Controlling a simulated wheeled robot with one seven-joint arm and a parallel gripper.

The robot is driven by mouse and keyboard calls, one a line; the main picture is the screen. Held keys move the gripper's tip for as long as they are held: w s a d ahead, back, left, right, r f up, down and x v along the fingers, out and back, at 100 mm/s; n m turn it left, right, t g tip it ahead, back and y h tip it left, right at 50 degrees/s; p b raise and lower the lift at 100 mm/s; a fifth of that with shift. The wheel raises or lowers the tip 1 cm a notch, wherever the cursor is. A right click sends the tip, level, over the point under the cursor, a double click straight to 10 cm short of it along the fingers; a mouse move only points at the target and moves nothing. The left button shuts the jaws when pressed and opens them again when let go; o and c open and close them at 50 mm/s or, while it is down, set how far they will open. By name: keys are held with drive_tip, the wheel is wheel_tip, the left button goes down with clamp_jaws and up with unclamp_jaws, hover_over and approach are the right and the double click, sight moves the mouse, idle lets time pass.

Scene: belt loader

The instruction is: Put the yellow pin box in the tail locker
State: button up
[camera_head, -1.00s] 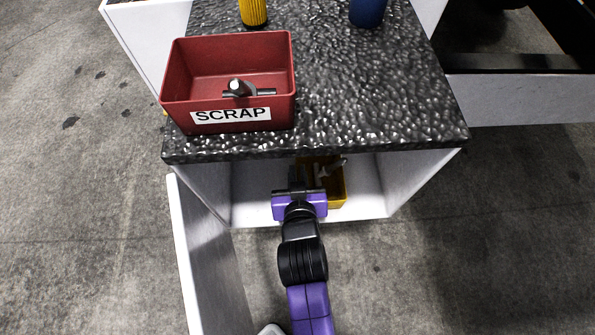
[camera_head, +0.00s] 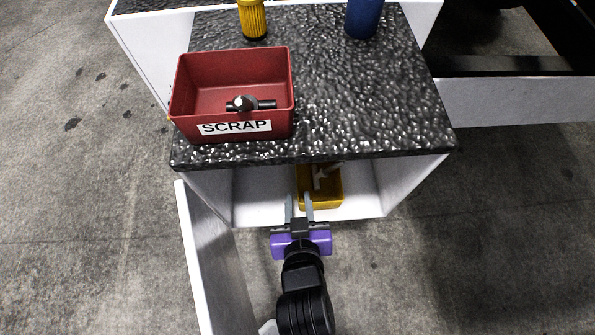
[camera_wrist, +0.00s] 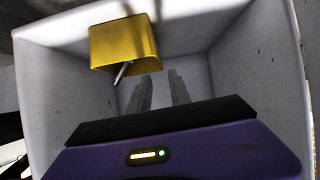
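The yellow pin box (camera_head: 322,200) stands inside the white locker (camera_head: 378,190) under the dark worktop, with grey pins sticking out of it. It also shows in the wrist view (camera_wrist: 125,45), with a pin at its edge. My gripper (camera_head: 299,198) is at the locker's open front, just left of the box. Its two fingers stand apart with nothing between them, and they also show in the wrist view (camera_wrist: 160,92). The locker door (camera_head: 208,255) hangs open on the left side.
A red box marked SCRAP (camera_head: 232,95) with a dark metal part (camera_head: 250,104) in it stands on the worktop (camera_head: 350,110). A yellow ribbed cylinder (camera_head: 253,18) and a blue cylinder (camera_head: 362,18) stand at the back. Floor to the right is clear.

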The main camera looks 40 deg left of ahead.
drive_tip(key=s+d+r+m+t+h, duration=0.1)
drive_tip(key=s+d+m+t, duration=0.1)
drive_tip(key=d, duration=1)
drive_tip(key=s+d+r+m+t+h, duration=0.1)
drive_tip(key=d+m+t+h, duration=0.1)
drive_tip(key=d, duration=1.1)
drive_tip(key=s+d+r+m+t+h, duration=0.2)
drive_tip(key=s+d+r+m+h, duration=0.4)
drive_tip(key=s+d+r, duration=0.4)
drive_tip(key=shift+s+d+r+t, duration=0.3)
drive_tip(key=shift+d+r, duration=0.05)
drive_tip(key=shift+d, duration=0.85)
